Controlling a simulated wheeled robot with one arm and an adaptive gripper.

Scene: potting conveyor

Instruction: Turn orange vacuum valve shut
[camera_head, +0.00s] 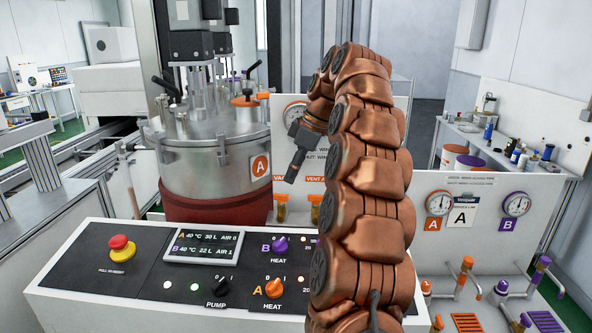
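My arm rises through the middle of the view and bends over at the top. My dark gripper (292,176) hangs from its end, in front of the white gauge panel (284,153) beside the tank marked A. Its fingers look like one dark block, so I cannot tell whether they are open. Below the panel's orange labels are two small brass-coloured fittings, a left one (281,208) and a right one (315,210) partly behind my arm. The left label is partly cut off by my gripper, and the right one reads VENT A. I cannot tell which part is the orange vacuum valve, or its position.
The control console (130,285) with an emergency stop (122,248), pump and heat knobs stands in front. Tank A (215,165) is at left. At right, a panel with two gauges (516,204) has orange and purple taps (467,264) below. A cluttered bench (505,150) stands behind.

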